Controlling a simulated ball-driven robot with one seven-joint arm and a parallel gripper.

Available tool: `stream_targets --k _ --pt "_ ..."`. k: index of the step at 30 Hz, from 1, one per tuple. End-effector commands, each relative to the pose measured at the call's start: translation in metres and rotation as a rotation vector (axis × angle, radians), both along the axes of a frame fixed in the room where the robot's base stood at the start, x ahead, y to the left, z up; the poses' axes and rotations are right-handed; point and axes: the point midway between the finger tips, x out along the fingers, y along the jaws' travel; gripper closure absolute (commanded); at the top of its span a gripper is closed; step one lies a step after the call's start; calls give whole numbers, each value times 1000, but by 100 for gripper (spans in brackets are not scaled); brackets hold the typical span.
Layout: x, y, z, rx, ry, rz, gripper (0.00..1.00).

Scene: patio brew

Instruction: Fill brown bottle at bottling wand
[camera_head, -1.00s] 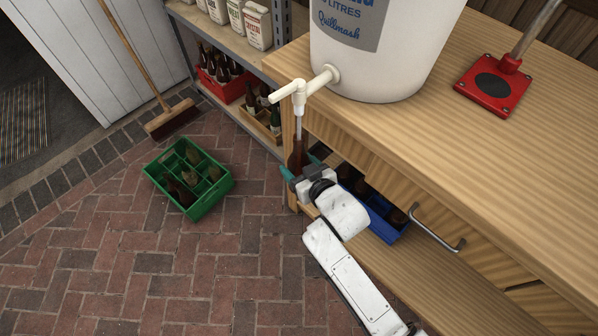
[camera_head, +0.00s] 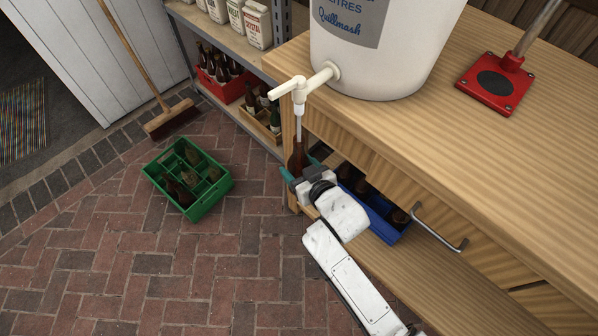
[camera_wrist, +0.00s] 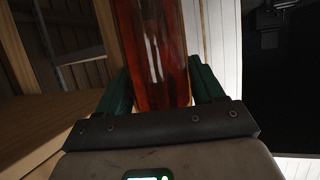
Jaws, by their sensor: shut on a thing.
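The brown bottle (camera_head: 297,157) stands upright under the white tap of the fermenting bucket (camera_head: 385,75). The bottling wand (camera_head: 298,122) runs down from the tap into the bottle's neck. My gripper (camera_head: 298,176) is shut on the bottle; its green fingers lie on either side of the glass. In the wrist view, the bottle (camera_wrist: 153,50) fills the space between the fingers and looks reddish-brown. I cannot tell the liquid level. The lower part of the bottle is hidden behind my gripper in the head view.
The wooden bench (camera_head: 480,170) is right beside my gripper, with a blue crate (camera_head: 385,226) of bottles on its lower shelf. A green crate (camera_head: 210,205) with several bottles stands on the brick floor. A red capper (camera_head: 495,85) stands on the bench.

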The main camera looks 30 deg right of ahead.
Motion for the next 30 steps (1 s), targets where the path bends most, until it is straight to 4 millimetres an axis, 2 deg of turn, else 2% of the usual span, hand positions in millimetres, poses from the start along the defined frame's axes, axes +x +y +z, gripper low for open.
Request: stream_targets --k 17,30 --pt "0 0 1 -1 -3 0 72" --pt "1 0 -17 0 -3 0 72"
